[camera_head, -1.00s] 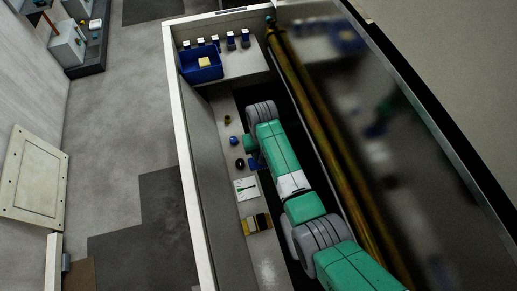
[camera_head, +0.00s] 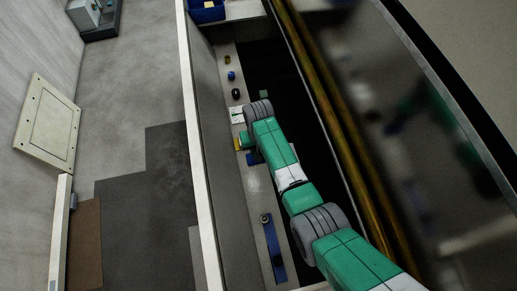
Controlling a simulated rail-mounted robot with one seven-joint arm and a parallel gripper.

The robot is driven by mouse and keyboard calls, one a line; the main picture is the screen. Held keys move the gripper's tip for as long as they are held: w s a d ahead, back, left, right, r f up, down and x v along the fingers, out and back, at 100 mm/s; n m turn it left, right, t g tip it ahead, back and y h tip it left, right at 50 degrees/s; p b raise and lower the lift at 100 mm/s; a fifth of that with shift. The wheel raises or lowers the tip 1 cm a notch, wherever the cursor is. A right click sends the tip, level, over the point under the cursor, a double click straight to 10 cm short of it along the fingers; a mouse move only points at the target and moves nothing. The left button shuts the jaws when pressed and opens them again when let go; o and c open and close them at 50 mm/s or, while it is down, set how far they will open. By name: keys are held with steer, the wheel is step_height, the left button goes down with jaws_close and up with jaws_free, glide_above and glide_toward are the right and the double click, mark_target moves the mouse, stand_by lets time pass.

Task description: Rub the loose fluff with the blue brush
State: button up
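My green and grey arm reaches along the narrow ledge. The end with my gripper (camera_head: 247,142) is small and partly hidden by the wrist, so its fingers cannot be made out. A dark blue piece (camera_head: 254,159) shows beside the wrist; I cannot tell whether it is the blue brush or part of my gripper. A long blue strip with a dark round part (camera_head: 275,250) lies on the near part of the ledge; I cannot tell what it is. No loose fluff can be made out.
On the ledge (camera_head: 258,185) are small brown, blue and black items, a white card (camera_head: 236,114) and a yellow item (camera_head: 237,145) partly behind my gripper. A blue bin (camera_head: 207,12) stands at the far end. A wall borders the left, a dark gap and yellowish rail the right.

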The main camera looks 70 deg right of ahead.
step_height(320, 180, down, 8)
steer(key=b, duration=0.6)
steer(key=shift+r, duration=0.15)
steer(key=r+p, duration=0.1)
steer(key=a+p, duration=0.1)
steer(key=shift+s+r+p, duration=0.25)
steer(key=shift+r+p, duration=0.05)
steer(key=shift+r, duration=0.05)
steer(key=s+a+p, duration=0.4)
steer(key=a+p, duration=0.4)
steer(key=shift+s+a+f, duration=0.15)
steer(key=shift+s+f, duration=0.25)
steer(key=shift+f, duration=0.05)
steer(key=w+d+b, duration=0.1)
steer(key=d+b, duration=0.2)
steer(key=w+d+b, duration=0.1)
steer(key=shift+w+d, duration=0.3)
